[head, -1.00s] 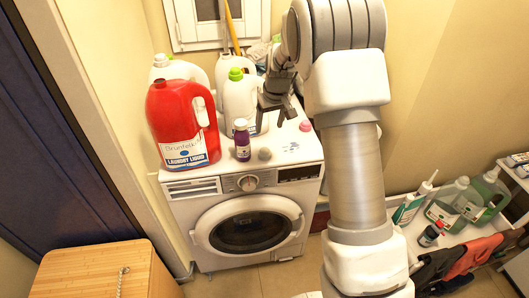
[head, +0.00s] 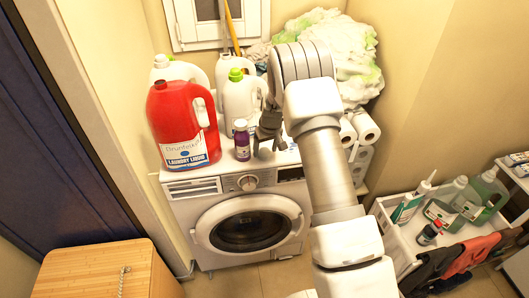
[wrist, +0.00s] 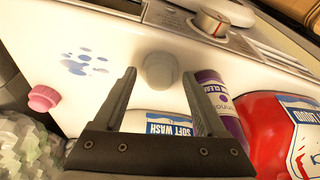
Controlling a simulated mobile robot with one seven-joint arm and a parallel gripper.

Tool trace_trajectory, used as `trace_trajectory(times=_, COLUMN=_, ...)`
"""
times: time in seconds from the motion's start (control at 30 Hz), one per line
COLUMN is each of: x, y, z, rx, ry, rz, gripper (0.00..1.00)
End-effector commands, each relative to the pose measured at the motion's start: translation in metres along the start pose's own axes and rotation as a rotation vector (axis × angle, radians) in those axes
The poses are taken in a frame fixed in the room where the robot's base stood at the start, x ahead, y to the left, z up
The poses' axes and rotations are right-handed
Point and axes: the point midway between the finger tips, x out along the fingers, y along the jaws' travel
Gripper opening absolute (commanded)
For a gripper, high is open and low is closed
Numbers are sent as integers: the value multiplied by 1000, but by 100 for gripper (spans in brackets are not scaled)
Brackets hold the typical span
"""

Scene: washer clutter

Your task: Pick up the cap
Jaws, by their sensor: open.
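A small round grey cap (wrist: 159,70) sits on the white washing machine top (wrist: 100,35) in the wrist view. My gripper (wrist: 158,80) is open, and its two fingertips point at the grey cap, one to each side of it in the picture. Whether they are level with it or above it I cannot tell. A pink cap (wrist: 43,98) lies apart, to the left of the fingers. In the head view my gripper (head: 269,148) is low over the front part of the machine top, right of the purple bottle (head: 242,140). The grey cap is hard to make out there.
The purple bottle stands close beside one finger. A red laundry jug (head: 183,125) and white bottles (head: 240,100) crowd the left and back. Piled cloth (head: 345,60) and paper rolls (head: 362,125) are at right. The washer's dial (wrist: 212,22) is near the front edge.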

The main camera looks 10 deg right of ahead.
Motion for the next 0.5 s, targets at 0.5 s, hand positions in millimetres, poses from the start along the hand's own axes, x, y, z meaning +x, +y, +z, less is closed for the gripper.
trace_trajectory(times=0.5, x=12, y=0, z=0, rx=0, ry=1, rz=0, gripper=54)
